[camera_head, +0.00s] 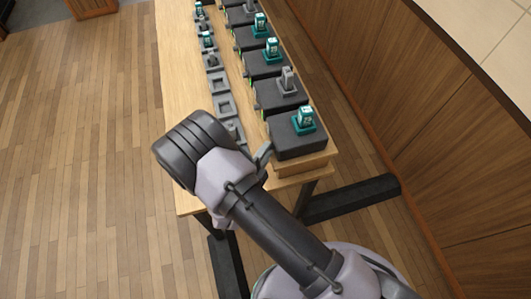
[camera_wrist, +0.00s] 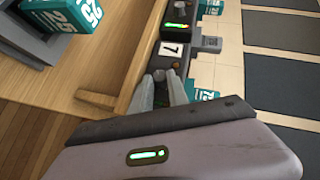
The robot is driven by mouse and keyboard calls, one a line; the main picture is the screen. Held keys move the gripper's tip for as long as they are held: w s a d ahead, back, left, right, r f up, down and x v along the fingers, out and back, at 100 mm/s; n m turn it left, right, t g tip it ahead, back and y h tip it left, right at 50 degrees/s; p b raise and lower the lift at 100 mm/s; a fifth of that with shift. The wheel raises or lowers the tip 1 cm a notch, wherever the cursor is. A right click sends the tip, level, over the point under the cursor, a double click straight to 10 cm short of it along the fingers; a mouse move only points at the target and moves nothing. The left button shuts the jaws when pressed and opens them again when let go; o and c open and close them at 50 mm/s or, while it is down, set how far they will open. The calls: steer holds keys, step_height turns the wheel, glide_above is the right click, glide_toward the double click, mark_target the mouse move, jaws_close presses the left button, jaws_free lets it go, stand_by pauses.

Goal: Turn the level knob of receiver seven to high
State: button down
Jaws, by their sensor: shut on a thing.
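In the wrist view, the number plate 7 (camera_wrist: 172,49) is on the front of a dark receiver box. Just below the plate, my gripper (camera_wrist: 161,82) has its two grey fingers closed around the small grey level knob (camera_wrist: 159,76). The fingers hide most of the knob, so its pointer and setting cannot be read. In the head view, the nearest receiver (camera_head: 299,147) is a black box at the table's near end, with a teal pack on top. My gripper (camera_head: 262,156) is at its left face, largely hidden by my wrist.
More black receivers (camera_head: 264,63) run along the table (camera_head: 181,77), several carrying teal or grey packs. A row of grey holders (camera_head: 222,106) lies to their left. A teal block marked 25 (camera_wrist: 72,14) shows close in the wrist view. A wood-panelled wall (camera_head: 400,100) stands at the right.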

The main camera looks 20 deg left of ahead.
step_height(320, 180, down, 3)
steer(key=m+t+h+b, duration=0.1)
steer(key=m+t+b, duration=0.4)
steer(key=b, duration=1)
steer(key=shift+r+t, duration=0.15)
steer(key=shift+t, duration=0.25)
steer(key=m+b, duration=0.1)
steer(key=b, duration=0.4)
steer(key=shift+t+h+b, duration=0.3)
steer(key=shift+t, duration=0.1)
steer(key=shift+r+m+b, duration=0.15)
steer(key=shift+m+b, duration=0.15)
steer(key=shift+b, duration=0.2)
steer(key=shift+r+b, duration=0.3)
steer(key=shift+b, duration=0.3)
steer(key=c, duration=1.3)
jaws_free()
